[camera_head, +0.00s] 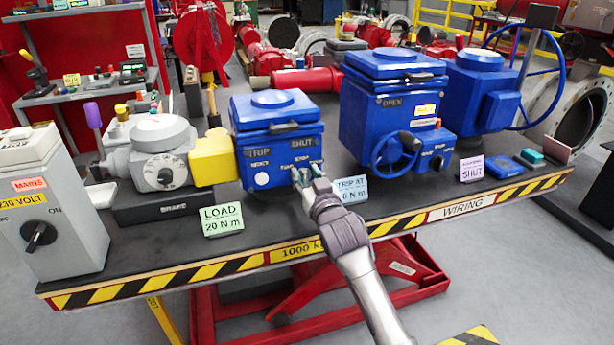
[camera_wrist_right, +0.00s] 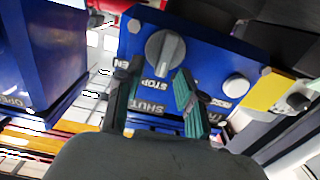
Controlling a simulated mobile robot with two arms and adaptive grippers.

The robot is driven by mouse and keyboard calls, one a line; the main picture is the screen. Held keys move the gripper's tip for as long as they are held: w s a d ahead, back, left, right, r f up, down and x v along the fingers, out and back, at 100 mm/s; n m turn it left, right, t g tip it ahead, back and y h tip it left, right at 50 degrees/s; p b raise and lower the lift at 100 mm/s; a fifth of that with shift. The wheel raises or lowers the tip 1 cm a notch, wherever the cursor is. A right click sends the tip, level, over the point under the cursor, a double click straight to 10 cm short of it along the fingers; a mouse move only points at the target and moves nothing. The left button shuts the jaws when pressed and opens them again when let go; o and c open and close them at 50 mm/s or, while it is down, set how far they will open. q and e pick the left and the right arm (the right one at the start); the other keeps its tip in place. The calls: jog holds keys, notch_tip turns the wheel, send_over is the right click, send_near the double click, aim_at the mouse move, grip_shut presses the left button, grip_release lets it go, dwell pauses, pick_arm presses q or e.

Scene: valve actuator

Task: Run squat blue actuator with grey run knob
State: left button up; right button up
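The squat blue actuator (camera_head: 275,112) stands on the black bench top, joined on its left to a yellow block. Its front carries TRIP and SHUT labels and a white button (camera_head: 262,178). In the right wrist view its blue face (camera_wrist_right: 205,55) fills the middle, turned over. The grey run knob (camera_wrist_right: 166,55) shows there beside STOP and SHUT lettering; in the head view my gripper hides it. My right gripper (camera_head: 305,174) is in front of the actuator's lower right. Its green-padded fingers (camera_wrist_right: 157,82) are open and empty, with the knob just beyond their tips. My left gripper is not in view.
A taller blue actuator (camera_head: 385,100) with a blue handwheel stands close to the right. A TRIP AT card (camera_head: 352,189) sits beside my right gripper and a LOAD 20 N m card (camera_head: 221,219) further left. A grey brake unit (camera_head: 152,150) and mains box (camera_head: 45,205) stand left.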

grip_shut()
dwell(0.3)
jog(key=n+p, duration=0.2)
jog(key=n, duration=0.1)
jog(key=shift+s+a, duration=0.1)
jog(key=shift+a, duration=0.2)
jog(key=n, duration=0.1)
jog(key=n+p, duration=0.1)
jog(key=shift+a+f+n, duration=0.15)
jog(key=shift+n, duration=0.25)
jog(key=shift+s+a+f+n+p, duration=0.1)
jog(key=shift+n+p, duration=0.15)
jog(key=shift+n, duration=0.5)
jog(key=shift+s+a+f+n+p, duration=0.1)
jog(key=shift+n+p, duration=0.15)
jog(key=shift+n, duration=0.5)
